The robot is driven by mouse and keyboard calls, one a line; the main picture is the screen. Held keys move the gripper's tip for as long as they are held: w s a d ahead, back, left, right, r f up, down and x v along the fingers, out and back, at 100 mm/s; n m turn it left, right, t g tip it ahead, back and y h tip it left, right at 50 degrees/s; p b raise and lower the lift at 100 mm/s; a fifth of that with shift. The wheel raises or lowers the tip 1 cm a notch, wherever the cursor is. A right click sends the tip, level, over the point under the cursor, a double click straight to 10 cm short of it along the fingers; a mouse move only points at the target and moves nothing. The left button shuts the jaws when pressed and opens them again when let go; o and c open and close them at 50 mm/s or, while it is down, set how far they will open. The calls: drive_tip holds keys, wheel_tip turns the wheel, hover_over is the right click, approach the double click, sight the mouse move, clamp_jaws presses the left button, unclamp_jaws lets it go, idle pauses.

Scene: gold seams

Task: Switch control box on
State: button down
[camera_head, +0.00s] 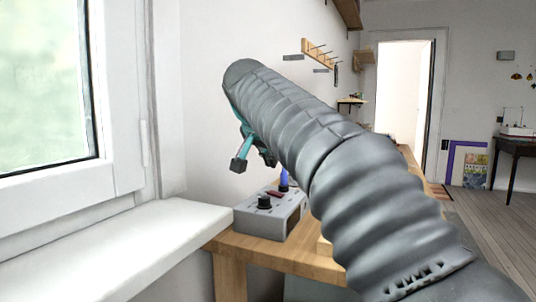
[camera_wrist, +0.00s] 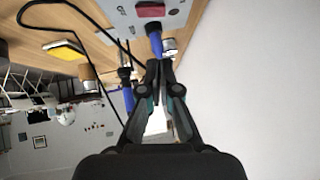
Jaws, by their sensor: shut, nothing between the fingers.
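The control box (camera_head: 262,222) is a grey box on the wooden bench by the window. A black knob (camera_head: 264,201) and a red switch (camera_head: 275,194) are on its top. In the wrist view the box (camera_wrist: 122,18) is at the top edge, with the red switch (camera_wrist: 150,10) and OFF and ON lettering. A blue piece (camera_wrist: 155,42) stands out from it. My gripper (camera_wrist: 159,66) is shut and empty, its tips close to the blue piece; I cannot tell whether they touch. In the head view my arm hides part of the gripper.
The wooden bench (camera_head: 285,256) has a black cable (camera_wrist: 98,28), a yellow-and-black pad (camera_wrist: 64,50) and a blue-handled tool (camera_wrist: 128,99). A white window sill (camera_head: 120,245) is at left. A wall rack (camera_head: 320,54) hangs behind. Floor (camera_head: 500,235) is open at right.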

sight(276, 194)
drive_tip(key=x, duration=0.5)
drive_tip(key=shift+s+a+f+b, duration=0.15)
drive_tip(key=shift+f+b, duration=0.35)
drive_tip(key=shift+f, duration=0.65)
drive_tip(key=shift+a+f, duration=0.15)
drive_tip(key=shift+f, duration=0.55)
